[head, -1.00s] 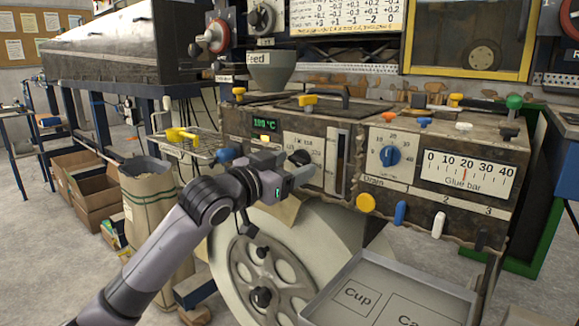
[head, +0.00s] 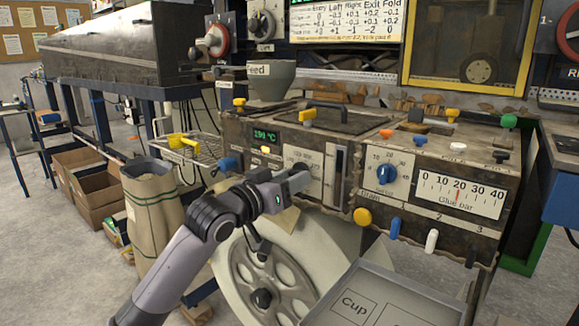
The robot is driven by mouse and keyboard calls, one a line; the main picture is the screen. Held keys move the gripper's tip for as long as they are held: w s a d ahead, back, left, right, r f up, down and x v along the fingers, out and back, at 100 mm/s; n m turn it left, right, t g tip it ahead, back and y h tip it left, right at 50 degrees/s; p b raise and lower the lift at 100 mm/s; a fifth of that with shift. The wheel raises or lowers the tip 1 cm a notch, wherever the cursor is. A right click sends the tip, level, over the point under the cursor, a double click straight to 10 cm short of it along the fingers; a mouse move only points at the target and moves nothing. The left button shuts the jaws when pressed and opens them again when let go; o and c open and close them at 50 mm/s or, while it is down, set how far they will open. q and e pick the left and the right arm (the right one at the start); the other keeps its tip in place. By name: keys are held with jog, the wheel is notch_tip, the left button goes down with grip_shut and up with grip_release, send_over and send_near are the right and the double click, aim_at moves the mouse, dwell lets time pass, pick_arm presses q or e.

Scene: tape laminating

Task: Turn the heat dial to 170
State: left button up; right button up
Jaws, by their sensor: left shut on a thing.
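My left gripper (head: 298,182) reaches in from the left to the lower part of the white heat scale plate (head: 302,160) on the machine's front. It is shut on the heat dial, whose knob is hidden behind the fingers. The dial's pointer and setting cannot be read. The green display (head: 267,136) left of the plate shows a three-digit temperature, seemingly in the 190s °C, but the digits are blurred. My right gripper is not in view.
A blue knob (head: 386,174) and the glue bar gauge (head: 458,194) sit right of the dial. Yellow (head: 362,216), blue and white knobs project below. A large pale wheel (head: 262,275) and a tray (head: 350,303) stand under the machine's front.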

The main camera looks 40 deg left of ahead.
pick_arm(q)
jog(key=n+p, duration=0.3)
jog(key=p, duration=0.1)
jog(key=shift+n, duration=0.4)
jog(key=o, duration=1.1)
jog(key=shift+c, duration=0.2)
